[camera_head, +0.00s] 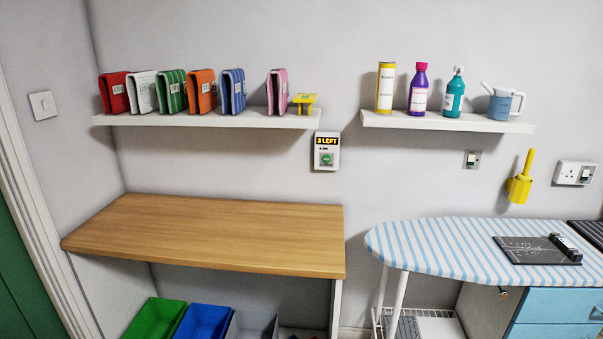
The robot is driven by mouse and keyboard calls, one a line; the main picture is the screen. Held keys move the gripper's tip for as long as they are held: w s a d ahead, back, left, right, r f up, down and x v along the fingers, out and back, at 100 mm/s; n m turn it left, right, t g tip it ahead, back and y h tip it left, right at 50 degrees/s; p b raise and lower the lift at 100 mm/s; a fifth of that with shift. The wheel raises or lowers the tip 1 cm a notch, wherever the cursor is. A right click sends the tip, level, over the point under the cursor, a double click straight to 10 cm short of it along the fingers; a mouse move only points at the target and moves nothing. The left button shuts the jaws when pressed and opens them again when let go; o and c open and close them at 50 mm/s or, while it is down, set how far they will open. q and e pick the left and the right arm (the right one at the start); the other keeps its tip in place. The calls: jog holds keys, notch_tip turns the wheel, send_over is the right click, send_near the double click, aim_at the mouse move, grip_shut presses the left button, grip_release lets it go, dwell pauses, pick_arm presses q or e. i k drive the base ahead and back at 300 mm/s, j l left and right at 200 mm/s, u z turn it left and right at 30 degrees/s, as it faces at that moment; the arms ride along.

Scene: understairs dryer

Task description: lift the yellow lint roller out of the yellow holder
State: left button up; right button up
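The yellow lint roller (529,163) stands upright in the yellow holder (518,189). The holder is fixed to the wall at the right, above the striped ironing board and left of a double socket. The upper part of the roller shows; its lower end is hidden inside the holder. Neither of my grippers is in view.
The ironing board (450,245) carries a dark flat panel (525,250). A wooden worktop (215,235) at the left is bare. The right shelf (450,122) holds bottles and a jug (501,104). A double socket (574,173) is right of the holder.

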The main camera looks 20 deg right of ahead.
aim_at(525, 177)
jog(key=l+z, duration=0.1)
jog(key=z, duration=0.8)
jog(key=i+l+z, duration=0.1)
jog(key=z, duration=0.75)
jog(key=i+l, duration=0.15)
jog(key=i, duration=0.05)
